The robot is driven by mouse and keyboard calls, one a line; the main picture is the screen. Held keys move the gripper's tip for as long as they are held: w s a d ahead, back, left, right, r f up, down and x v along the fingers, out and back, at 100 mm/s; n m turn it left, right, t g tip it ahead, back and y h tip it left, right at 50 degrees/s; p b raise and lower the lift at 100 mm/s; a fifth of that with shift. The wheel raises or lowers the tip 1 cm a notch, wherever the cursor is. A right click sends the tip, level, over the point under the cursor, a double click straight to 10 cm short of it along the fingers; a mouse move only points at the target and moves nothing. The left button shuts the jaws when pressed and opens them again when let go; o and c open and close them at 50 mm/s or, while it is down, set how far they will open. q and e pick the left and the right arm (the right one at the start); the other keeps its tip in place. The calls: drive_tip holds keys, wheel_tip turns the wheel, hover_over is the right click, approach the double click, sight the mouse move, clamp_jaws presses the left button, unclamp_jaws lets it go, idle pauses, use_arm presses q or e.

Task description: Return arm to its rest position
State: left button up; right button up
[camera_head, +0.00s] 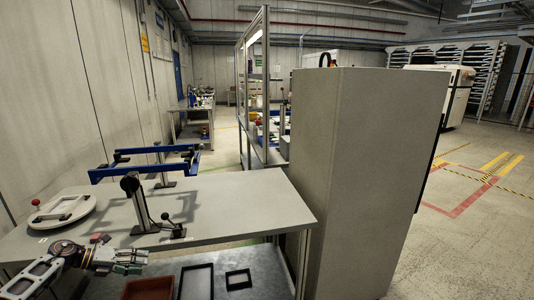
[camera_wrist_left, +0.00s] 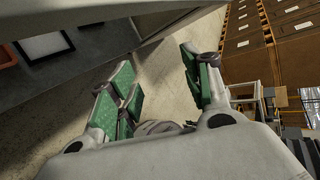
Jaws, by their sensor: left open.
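My left arm comes in from the lower left of the head view. Its gripper (camera_head: 136,262) is at the front edge of the grey bench (camera_head: 235,200), near the trays on the lower surface. In the wrist view the same gripper (camera_wrist_left: 163,85) has its green-padded fingers spread, with bare floor between them and nothing held. My right gripper is in neither view.
A blue-railed fixture (camera_head: 143,173) and a white round plate (camera_head: 62,211) with a red knob stand on the bench. A reddish tray (camera_head: 148,289) and black trays (camera_head: 197,282) lie below. A tall grey cabinet (camera_head: 355,170) stands right of the bench.

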use_arm(q)
wheel_tip(320, 180, down, 17)
drive_tip(key=d+n+t+y, duration=0.2)
drive_tip(key=n+t, duration=0.4)
drive_tip(key=n, duration=0.5)
drive_tip(key=s+d+f+n+g+y, duration=0.1)
drive_tip(key=s+f+n+y, duration=0.4)
drive_tip(key=s+f, duration=0.6)
drive_tip(key=s+f+n+g+y, duration=0.1)
drive_tip(key=s+f+n+y, duration=0.2)
drive_tip(key=s+f+n, duration=0.85)
drive_tip(key=s+d+f+n+g, duration=0.1)
drive_tip(key=s+d+f+g, duration=0.2)
drive_tip(key=s+f, duration=0.3)
drive_tip(key=s+d+f+n+g, duration=0.1)
drive_tip(key=s+d+f, duration=0.3)
drive_tip(key=s, duration=1)
drive_tip(key=s+d+f+n+g+y+p, duration=0.1)
drive_tip(key=s+d+f+g, duration=0.3)
drive_tip(key=s+f, duration=0.4)
drive_tip(key=shift+s+d+f+n+g, duration=0.2)
drive_tip(key=shift+s+n+g, duration=0.15)
drive_tip(key=shift+s, duration=0.75)
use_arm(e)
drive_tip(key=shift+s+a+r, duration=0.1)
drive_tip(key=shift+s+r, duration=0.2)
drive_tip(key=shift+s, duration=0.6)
